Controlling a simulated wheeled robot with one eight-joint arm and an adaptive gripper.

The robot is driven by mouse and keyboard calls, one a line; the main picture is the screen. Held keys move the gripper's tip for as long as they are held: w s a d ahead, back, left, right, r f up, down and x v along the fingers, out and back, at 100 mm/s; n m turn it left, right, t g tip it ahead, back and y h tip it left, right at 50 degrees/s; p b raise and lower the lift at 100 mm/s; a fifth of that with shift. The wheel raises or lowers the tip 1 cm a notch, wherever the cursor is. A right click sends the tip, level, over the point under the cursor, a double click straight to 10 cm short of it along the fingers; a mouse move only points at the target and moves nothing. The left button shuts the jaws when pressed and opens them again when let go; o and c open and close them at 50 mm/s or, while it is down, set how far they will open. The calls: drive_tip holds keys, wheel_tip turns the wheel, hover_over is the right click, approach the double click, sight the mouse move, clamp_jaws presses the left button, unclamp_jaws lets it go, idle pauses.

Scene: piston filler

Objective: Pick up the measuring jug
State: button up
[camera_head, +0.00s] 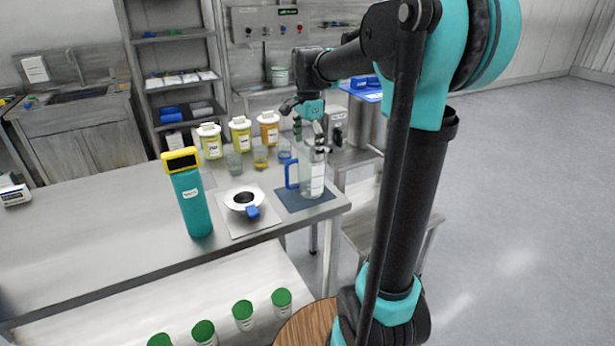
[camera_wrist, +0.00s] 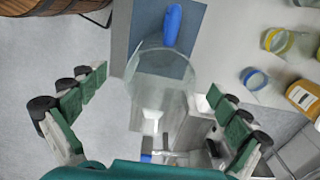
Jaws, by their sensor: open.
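The measuring jug (camera_head: 312,180) is clear with a pale label and a blue handle on its left. It stands upright on a dark blue mat (camera_head: 296,204) near the table's right end. My gripper (camera_head: 312,138) is open at the jug's upper part, pointing down. In the wrist view the jug (camera_wrist: 160,88) lies between the spread fingers of my gripper (camera_wrist: 158,92), with a gap visible on each side. Its blue handle (camera_wrist: 172,25) points to the top of that view. I cannot tell how far down the fingers reach.
Green-lidded jars (camera_head: 243,315) are on the lower shelf.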

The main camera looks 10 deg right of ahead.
sight(307, 164)
drive_tip(key=shift+w+f, duration=0.15)
drive_tip(key=shift+f, duration=2.95)
drive_tip(key=c, duration=1.4)
